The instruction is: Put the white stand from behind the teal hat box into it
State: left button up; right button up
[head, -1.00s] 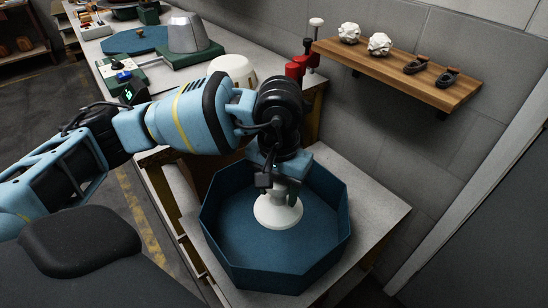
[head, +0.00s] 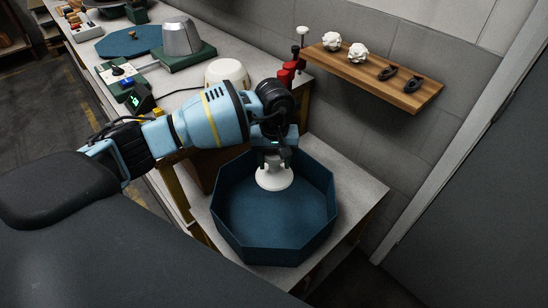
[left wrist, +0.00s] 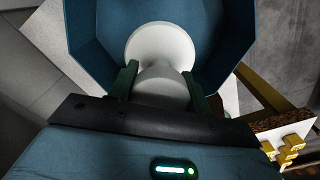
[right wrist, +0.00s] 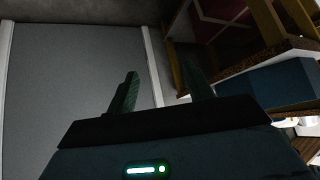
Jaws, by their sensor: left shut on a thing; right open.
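The teal hat box (head: 272,248) is open and eight-sided, on a light worktop. My left gripper (head: 276,154) is shut on the upper part of the white stand (head: 273,180) and holds it upright. The stand's round base shows within the box's outline, near its far wall; I cannot tell whether it touches the floor. In the left wrist view the white stand (left wrist: 160,45) is between the fingers of my left gripper (left wrist: 158,82), with the teal box (left wrist: 90,30) around its base. My right gripper (right wrist: 162,88) is open and empty in the right wrist view, away from the stand.
A wooden wall shelf (head: 385,82) with white and dark pieces is above the box to the right. A red clamp (head: 288,72), a cream rounded block (head: 226,72) and a grey cone-shaped block (head: 181,38) stand on the long bench behind. The box's near floor is clear.

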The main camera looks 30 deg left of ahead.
aim_at(274, 173)
pick_arm(q)
jog(key=shift+f+b, duration=0.85)
jog(key=shift+f, duration=1.8)
jog(key=shift+f+b, duration=0.3)
jog(key=shift+f, duration=0.4)
jog(key=shift+f+b, duration=3.3)
jog(key=shift+f, duration=2.25)
jog(key=shift+f+b, duration=0.35)
jog(key=shift+f, duration=0.1)
pick_arm(e)
jog(key=s+f+g, duration=0.1)
jog(key=s+f, duration=0.2)
jog(key=f, duration=0.7)
jog(key=shift+a, duration=0.25)
jog(key=shift+s, duration=0.1)
jog(key=shift+s, duration=0.25)
pick_arm(q)
jog(key=shift+f+b, duration=0.3)
jog(key=shift+f, duration=0.1)
pick_arm(e)
jog(key=shift+s+f, duration=0.2)
jog(key=shift+f, duration=0.15)
